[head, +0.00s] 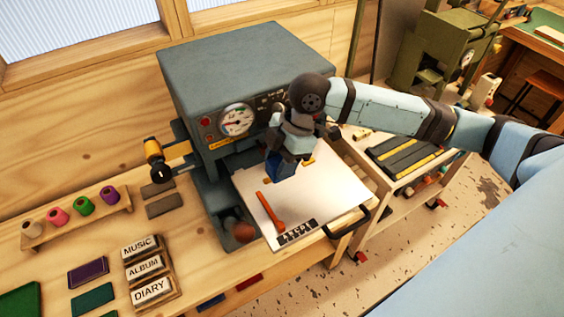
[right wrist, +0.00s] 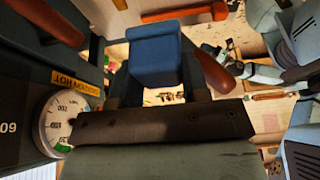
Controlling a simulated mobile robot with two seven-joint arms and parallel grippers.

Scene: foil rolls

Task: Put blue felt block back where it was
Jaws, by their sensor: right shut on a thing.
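The blue felt block (head: 273,165) is held at the tips of my right gripper (head: 283,158), over the far left part of a white board in front of the grey machine. In the right wrist view the block (right wrist: 153,60) sits between the two dark fingers, and its blue top and front face show. My right gripper is shut on it. In the head view the gripper partly covers the block, and I cannot tell whether its underside touches the board. My left gripper is not in view.
The grey machine (head: 240,75) with a round gauge (head: 237,120) stands close behind the gripper. The white board (head: 330,190) bears an orange-red handled tool (head: 270,214) and a dark lettered strip (head: 297,233). Wooden MUSIC, ALBUM and DIARY blocks (head: 146,267) and a spool rack (head: 75,220) stand left.

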